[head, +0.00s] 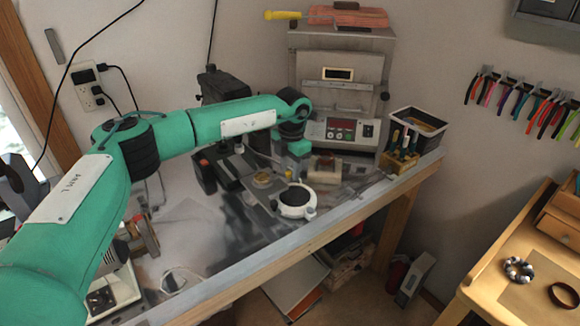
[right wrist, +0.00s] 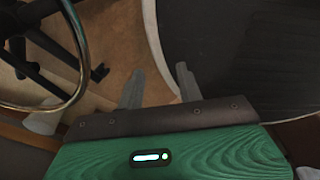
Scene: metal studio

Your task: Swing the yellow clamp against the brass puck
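The brass puck (head: 262,180) sits on the dark fixture on the bench, left of a white round dish. I cannot make out a yellow clamp; my left wrist and gripper cover part of the area behind the puck. My left arm reaches in from the left, and its gripper (head: 283,161) hangs close to the fixture, behind and right of the puck. Its fingers are too small and hidden to tell open from shut. My right gripper (right wrist: 160,82) is open and empty in the right wrist view, away from the bench fixture.
A grey kiln (head: 345,90) stands behind, with a yellow-handled tool (head: 283,15) on top. The white round dish (head: 297,200) is near the bench's front edge. A wire basket (head: 418,125) and a small tool holder (head: 400,160) stand right. Another wooden table (head: 520,285) is lower right.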

